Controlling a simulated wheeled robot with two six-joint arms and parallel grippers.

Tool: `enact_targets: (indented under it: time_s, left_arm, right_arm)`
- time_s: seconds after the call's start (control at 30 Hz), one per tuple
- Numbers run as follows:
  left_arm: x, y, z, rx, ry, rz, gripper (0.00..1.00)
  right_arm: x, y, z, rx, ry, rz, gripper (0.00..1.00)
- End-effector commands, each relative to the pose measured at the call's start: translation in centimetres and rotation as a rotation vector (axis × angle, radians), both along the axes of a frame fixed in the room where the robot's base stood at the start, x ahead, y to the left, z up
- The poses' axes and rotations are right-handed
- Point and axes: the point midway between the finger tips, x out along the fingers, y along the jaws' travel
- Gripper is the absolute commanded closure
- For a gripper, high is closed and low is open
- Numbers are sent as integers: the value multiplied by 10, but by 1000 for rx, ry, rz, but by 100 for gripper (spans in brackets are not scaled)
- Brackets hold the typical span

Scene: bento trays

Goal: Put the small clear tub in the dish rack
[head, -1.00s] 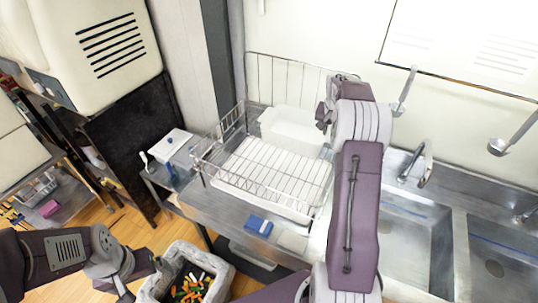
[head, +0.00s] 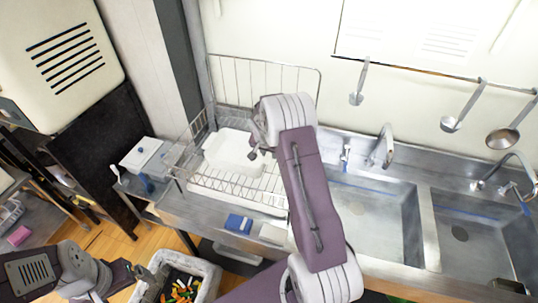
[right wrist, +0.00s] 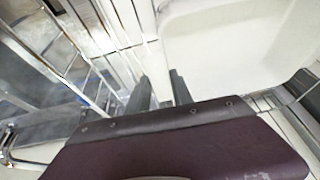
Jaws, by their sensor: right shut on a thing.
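The small clear tub (head: 228,150), whitish and see-through, is over the back of the wire dish rack (head: 235,190) in the head view, inside its outline. I cannot tell if it rests on the rack floor. My right gripper (head: 256,154) is shut on its right side. In the right wrist view, the tub (right wrist: 240,40) fills the upper right, beside the two dark fingers (right wrist: 163,92), with rack wires to the left. My left gripper (head: 142,272) is low at the left, by a grey bin; its jaw opening is unclear.
Sinks (head: 375,215) with taps lie right of the rack. A blue sponge (head: 238,223) and a pale block (head: 272,233) lie on the counter in front. A white lidded box (head: 147,157) stands left. The grey bin (head: 211,272) holds colourful scraps. Ladles hang on the wall.

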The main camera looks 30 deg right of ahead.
Motion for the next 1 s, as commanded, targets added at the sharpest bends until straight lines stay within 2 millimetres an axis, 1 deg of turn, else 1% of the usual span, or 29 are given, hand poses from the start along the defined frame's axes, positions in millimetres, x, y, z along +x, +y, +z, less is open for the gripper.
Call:
enact_targets:
  time_s: [0.03, 0.13, 0.37, 0.47, 0.5, 0.53, 0.57, 0.83, 0.9, 0.97, 1.0]
  left_arm:
    - [0, 0, 7, 0, 0, 0, 6]
    - [0, 0, 8, 0, 0, 0, 6]
    - [0, 0, 7, 0, 0, 0, 6]
    - [0, 0, 2, 0, 0, 0, 6]
    - [0, 0, 4, 0, 0, 0, 6]
    - [0, 0, 5, 0, 0, 0, 6]
    - [0, 0, 5, 0, 0, 0, 6]
    - [0, 0, 5, 0, 0, 0, 6]
    - [0, 0, 10, 0, 0, 0, 6]
    - [0, 0, 4, 0, -1, 0, 6]
    - [0, 0, 2, 0, 0, 0, 6]
  right_arm:
    - [0, 0, -6, 0, 3, 0, 100]
    - [0, 0, -16, 0, 0, -1, 100]
    - [1, -1, -18, -1, -2, -1, 100]
    - [1, -1, -22, -1, -2, -1, 100]
    - [0, -1, -20, -1, -2, -1, 62]
    - [0, -1, -20, 0, -1, -1, 53]
    - [0, -1, -20, 0, -1, -1, 51]
    - [1, -1, -19, -1, -2, -1, 51]
    - [1, -1, -15, -2, -1, 0, 51]
    - [-1, 1, -12, -2, -4, -1, 51]
    - [-2, 3, -5, -3, -6, 0, 51]
